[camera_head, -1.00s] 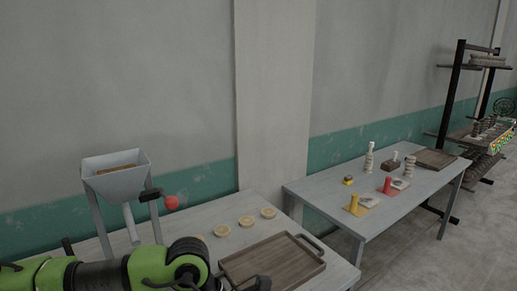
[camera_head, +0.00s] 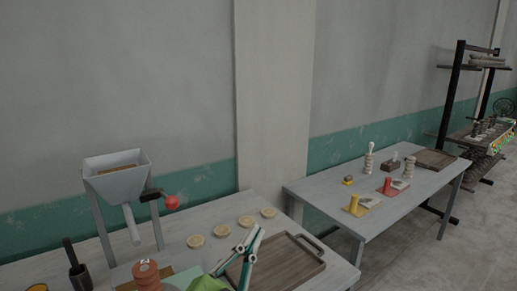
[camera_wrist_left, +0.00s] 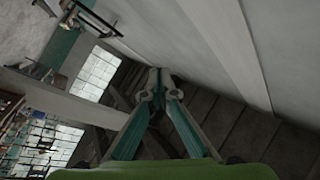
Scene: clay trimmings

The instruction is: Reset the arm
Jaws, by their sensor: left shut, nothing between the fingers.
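My left gripper (camera_head: 257,236) rises from the bottom edge of the head view, with its teal fingers pointing up in front of the wooden tray (camera_head: 283,264). It is shut and empty. In the left wrist view the fingertips (camera_wrist_left: 158,88) meet, with nothing between them. Part of my green left arm (camera_head: 207,284) shows at the bottom edge of the head view; the rest is out of frame. My right gripper is in neither view.
A hopper (camera_head: 116,180) with a red ball handle (camera_head: 172,203) stands on the near table (camera_head: 185,228). Several round discs (camera_head: 247,221) lie behind the tray. A dark pot (camera_head: 80,278) and orange-brown jar (camera_head: 147,276) stand at left. A second table (camera_head: 335,202) holds tools.

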